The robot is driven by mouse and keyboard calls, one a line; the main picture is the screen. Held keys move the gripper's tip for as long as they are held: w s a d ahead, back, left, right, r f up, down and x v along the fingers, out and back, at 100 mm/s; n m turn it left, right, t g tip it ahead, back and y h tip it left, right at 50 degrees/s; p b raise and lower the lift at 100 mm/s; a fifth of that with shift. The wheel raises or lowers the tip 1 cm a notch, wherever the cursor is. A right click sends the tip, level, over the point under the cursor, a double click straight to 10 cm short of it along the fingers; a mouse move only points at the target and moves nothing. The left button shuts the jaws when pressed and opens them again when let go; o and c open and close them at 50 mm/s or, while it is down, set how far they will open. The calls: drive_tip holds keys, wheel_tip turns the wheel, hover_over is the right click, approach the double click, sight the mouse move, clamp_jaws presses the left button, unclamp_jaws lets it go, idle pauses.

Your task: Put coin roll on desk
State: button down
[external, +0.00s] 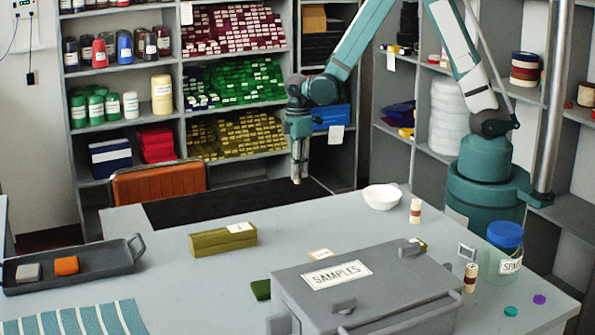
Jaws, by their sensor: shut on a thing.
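My gripper (299,168) points straight down above the black mat at the back of the grey desk (215,275). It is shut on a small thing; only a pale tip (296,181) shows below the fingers. I take it for the coin roll, but the fingers hide most of it. It hangs clear of the surface. Two similar cream rolls with brown bands stand upright on the desk: one beside the white bowl (415,211), one near the jar (470,277).
A grey SAMPLES case (375,305) fills the front middle. A white bowl (382,197), a blue-lidded jar (503,255), an olive block (222,239) and a dark tray (120,257) stand around it. Bare desk lies between block and bowl. An orange chair (158,186) stands behind.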

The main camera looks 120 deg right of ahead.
drive_tip(key=c, duration=2.3)
unclamp_jaws()
drive_tip(key=shift+f, duration=0.1)
drive_tip(key=shift+r, duration=0.2)
drive_tip(key=shift+r+p, duration=1.1)
drive_tip(key=shift+r, duration=4.9)
